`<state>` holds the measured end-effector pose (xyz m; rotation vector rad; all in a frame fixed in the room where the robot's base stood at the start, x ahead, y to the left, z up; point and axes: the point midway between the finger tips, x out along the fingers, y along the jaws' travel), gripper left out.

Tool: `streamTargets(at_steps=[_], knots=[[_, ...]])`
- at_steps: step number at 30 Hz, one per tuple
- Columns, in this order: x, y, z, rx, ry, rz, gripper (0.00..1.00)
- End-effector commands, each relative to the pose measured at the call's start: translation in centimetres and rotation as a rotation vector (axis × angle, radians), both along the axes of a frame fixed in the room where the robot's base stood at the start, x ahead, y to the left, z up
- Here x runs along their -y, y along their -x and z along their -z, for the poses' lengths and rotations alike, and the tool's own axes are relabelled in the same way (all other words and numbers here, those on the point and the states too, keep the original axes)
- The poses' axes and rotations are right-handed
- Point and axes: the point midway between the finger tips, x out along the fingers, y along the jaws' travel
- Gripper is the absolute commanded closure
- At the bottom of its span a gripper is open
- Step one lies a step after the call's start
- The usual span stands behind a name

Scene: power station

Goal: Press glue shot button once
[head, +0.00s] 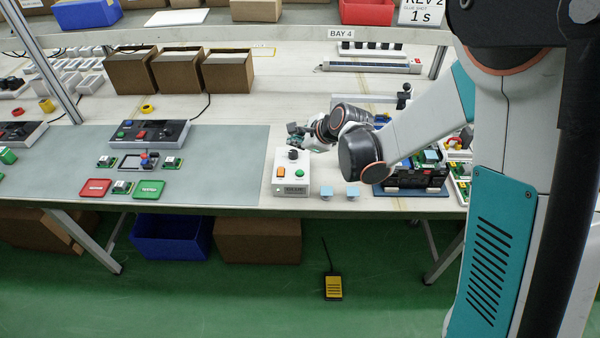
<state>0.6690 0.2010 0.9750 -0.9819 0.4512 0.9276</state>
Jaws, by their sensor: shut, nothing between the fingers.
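A white control box (293,185) stands at the front edge of the table, with a black knob, an orange rocker switch (281,171), a green button (299,174) and a small dark display on its front. I cannot read a label marking either control as the glue shot button. My gripper (294,132) is shut and empty, reaching in from the right above the back part of the box. It is small in the head view, and its distance from the box is hard to judge. A sign (422,13) at the top right reads "REV 2 GLUE SHOT 1 s".
A black fixture (412,178) with green circuit boards lies under my arm. A grey mat (215,150) with small boards and red and green trays lies left. A yellow-black foot pedal (333,287) is on the floor.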

Motion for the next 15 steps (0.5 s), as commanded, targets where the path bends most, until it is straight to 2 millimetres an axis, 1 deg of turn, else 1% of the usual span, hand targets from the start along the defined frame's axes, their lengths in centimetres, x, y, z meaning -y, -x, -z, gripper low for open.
streamTargets(at_steps=[8,11,15], knots=[[0.0,0.0,0.4,0.0,0.001,-0.001,1.0],[0.0,0.0,1.1,0.0,0.001,-0.001,1.0],[0.0,0.0,2.5,0.001,0.001,-0.001,1.0]])
